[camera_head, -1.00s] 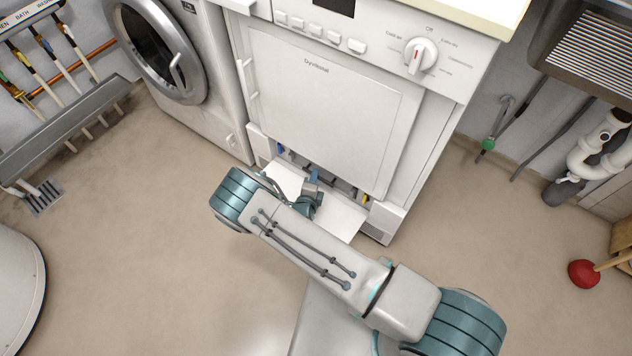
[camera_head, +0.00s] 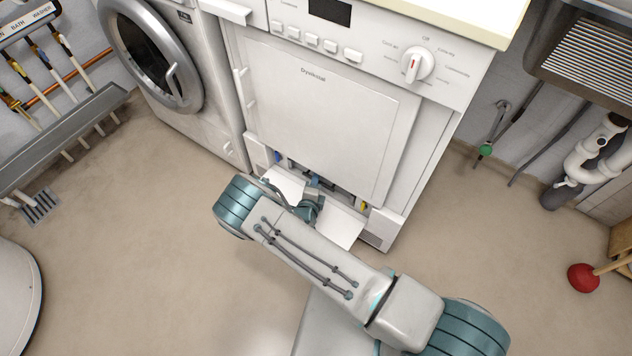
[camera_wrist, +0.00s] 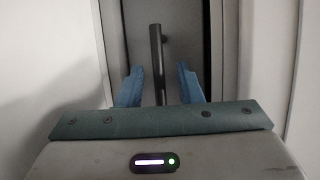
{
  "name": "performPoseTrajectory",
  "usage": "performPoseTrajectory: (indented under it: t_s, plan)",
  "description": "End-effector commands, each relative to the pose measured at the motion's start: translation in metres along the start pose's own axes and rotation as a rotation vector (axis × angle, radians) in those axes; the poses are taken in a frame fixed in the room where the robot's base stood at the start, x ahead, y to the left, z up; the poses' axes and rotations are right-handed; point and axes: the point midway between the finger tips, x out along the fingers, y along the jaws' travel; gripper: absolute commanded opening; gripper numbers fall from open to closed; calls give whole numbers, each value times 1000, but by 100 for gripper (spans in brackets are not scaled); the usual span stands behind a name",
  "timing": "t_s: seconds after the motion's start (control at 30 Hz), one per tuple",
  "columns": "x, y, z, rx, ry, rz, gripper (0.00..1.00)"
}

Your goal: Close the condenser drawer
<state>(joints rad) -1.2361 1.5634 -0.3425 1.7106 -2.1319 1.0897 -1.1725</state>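The white dryer (camera_head: 318,105) stands with its low front compartment open and a white flap (camera_head: 342,228) folded down in front. My gripper (camera_head: 313,186) reaches into this low opening above the flap, mostly hidden behind my arm. In the wrist view my gripper (camera_wrist: 159,88) has its two blue fingers apart. A dark upright handle bar (camera_wrist: 156,50) stands between them, in front of a grey recessed panel (camera_wrist: 185,40), apparently the condenser drawer's front. I cannot tell whether the fingers touch the bar. How far the drawer sticks out is not clear.
A washing machine (camera_head: 160,65) stands left of the dryer. A blue part (camera_head: 277,157) and a yellow part (camera_head: 363,204) show in the low opening. A red plunger (camera_head: 583,278) and white pipes (camera_head: 598,150) are at the right. The floor between is clear.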

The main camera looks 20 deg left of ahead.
Motion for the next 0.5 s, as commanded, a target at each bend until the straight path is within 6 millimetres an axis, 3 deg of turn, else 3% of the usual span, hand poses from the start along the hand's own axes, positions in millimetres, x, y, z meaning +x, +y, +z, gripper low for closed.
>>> performPoseTrajectory:
  t_s: [0.17, 0.5]
  plan:
    - [-24, -3, 1, -1, -2, 2, 33]
    - [-100, -3, -1, -2, 1, 2, 33]
